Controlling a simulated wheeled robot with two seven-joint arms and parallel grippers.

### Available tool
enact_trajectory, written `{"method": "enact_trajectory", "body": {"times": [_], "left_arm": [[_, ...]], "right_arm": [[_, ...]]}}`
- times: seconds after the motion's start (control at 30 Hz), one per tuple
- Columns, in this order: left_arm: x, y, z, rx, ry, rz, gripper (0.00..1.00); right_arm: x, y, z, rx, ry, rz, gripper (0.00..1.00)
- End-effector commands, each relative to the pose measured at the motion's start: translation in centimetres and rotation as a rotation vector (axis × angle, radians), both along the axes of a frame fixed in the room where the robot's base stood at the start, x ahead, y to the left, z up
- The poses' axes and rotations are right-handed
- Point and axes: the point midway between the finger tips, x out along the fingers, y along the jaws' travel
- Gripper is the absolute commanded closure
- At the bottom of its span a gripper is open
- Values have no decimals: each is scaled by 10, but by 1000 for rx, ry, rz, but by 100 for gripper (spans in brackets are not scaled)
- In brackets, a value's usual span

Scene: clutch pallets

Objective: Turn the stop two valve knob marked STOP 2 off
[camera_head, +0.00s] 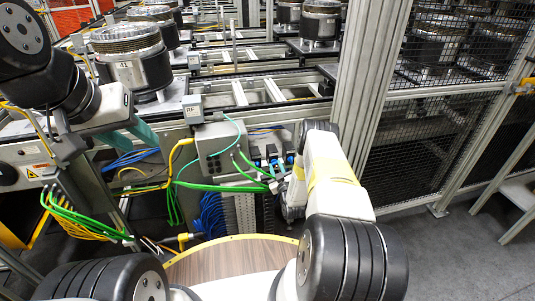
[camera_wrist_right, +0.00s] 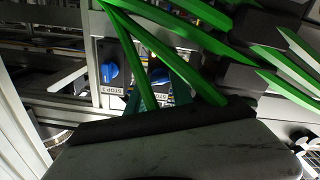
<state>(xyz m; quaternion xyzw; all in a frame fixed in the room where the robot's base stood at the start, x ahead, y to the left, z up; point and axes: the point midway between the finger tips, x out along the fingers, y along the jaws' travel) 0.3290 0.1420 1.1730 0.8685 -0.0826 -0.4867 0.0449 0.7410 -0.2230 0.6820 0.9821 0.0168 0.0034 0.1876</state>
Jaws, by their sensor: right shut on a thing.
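In the right wrist view, a blue knob (camera_wrist_right: 109,73) sits above a label reading STOP 3. Just right of it, a second blue knob (camera_wrist_right: 158,75), the STOP 2 knob by its position, is partly hidden behind green cables and my teal fingers. My right gripper (camera_wrist_right: 160,88) is shut on this second knob. In the head view, the row of blue-knobbed valves (camera_head: 272,162) is on the machine's front, left of my right arm, and the right fingertips are mostly hidden there. My left gripper (camera_head: 134,138) is open and empty, away from the valves at the left.
Green cables (camera_wrist_right: 180,32) cross close before the right wrist camera. A grey electrical box (camera_head: 219,148) stands left of the valves, with green and yellow cables around it. A metal post (camera_head: 364,95) and mesh fence (camera_head: 435,120) rise to the right. Floor is open at lower right.

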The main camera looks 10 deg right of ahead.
Motion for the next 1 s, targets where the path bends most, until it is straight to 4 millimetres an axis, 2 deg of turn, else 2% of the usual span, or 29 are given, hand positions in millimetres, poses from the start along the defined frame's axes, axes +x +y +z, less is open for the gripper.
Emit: {"method": "enact_trajectory", "body": {"times": [1.0], "left_arm": [[0, 0, 0, 0, 0, 0, 64]], "right_arm": [[0, 1, -1, -946, -32, 3, 100]]}}
